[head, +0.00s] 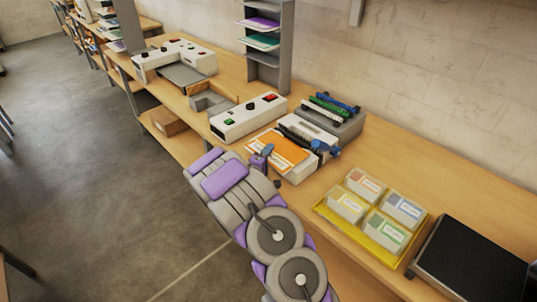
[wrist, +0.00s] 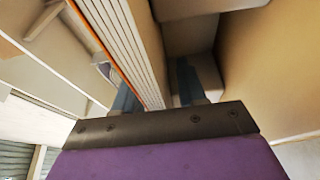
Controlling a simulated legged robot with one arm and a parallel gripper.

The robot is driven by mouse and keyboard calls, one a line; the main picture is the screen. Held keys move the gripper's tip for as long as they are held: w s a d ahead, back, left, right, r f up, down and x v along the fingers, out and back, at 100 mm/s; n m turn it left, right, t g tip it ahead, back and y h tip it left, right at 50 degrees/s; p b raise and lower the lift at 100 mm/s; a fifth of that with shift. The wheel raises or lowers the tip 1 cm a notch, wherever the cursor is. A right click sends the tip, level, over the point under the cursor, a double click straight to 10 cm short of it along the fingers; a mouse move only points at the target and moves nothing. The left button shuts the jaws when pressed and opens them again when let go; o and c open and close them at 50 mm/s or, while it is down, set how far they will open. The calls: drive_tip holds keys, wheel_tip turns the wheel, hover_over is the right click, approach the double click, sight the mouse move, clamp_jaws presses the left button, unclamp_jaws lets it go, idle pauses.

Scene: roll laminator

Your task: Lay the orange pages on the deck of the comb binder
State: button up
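The orange pages (head: 277,153), an orange sheet with a white border and label, appear flat over the front of the white comb binder (head: 303,171). I cannot tell whether they rest fully on its deck. My gripper (head: 266,152) is at their near left edge. In the wrist view, a thick white layered edge with an orange rim (wrist: 128,45), which looks like the page stack, runs between the two blue-grey fingers of my gripper (wrist: 158,92). The fingers stand apart, with a gap visible beside the right one.
A white machine with red and green buttons (head: 248,117) stands left of the binder. A grey unit with coloured combs (head: 335,115) is behind it. A yellow tray (head: 325,211) of card stacks and a black flat device (head: 472,262) lie to the right. Bare bench shows between binder and tray.

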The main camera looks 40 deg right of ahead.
drive_tip(key=p+v, duration=0.2)
drive_tip(key=v, duration=1)
drive_tip(key=w+a+r+m+y, duration=0.3)
drive_tip(key=w+a+y, duration=0.2)
drive_tip(key=a+y, duration=0.5)
drive_tip(key=s+a+r+g+y, duration=0.1)
drive_tip(key=s+a+r+y, duration=0.2)
drive_tip(key=s+a, duration=0.3)
drive_tip(key=s+a+r+y, duration=0.3)
drive_tip(key=a+r, duration=0.1)
drive_tip(key=a, duration=0.5)
drive_tip(key=s+r+g, duration=0.2)
drive_tip(key=s, duration=0.9)
drive_tip(key=s+r+m+g, duration=0.1)
drive_tip(key=s+r+g, duration=0.2)
drive_tip(key=s, duration=0.8)
drive_tip(key=s+r+m+g, duration=0.1)
drive_tip(key=s+r+g, duration=0.1)
drive_tip(key=s, duration=0.9)
drive_tip(key=shift+s+a+r+g, duration=0.25)
drive_tip(key=shift+r+g, duration=0.05)
drive_tip(key=shift+g, duration=0.4)
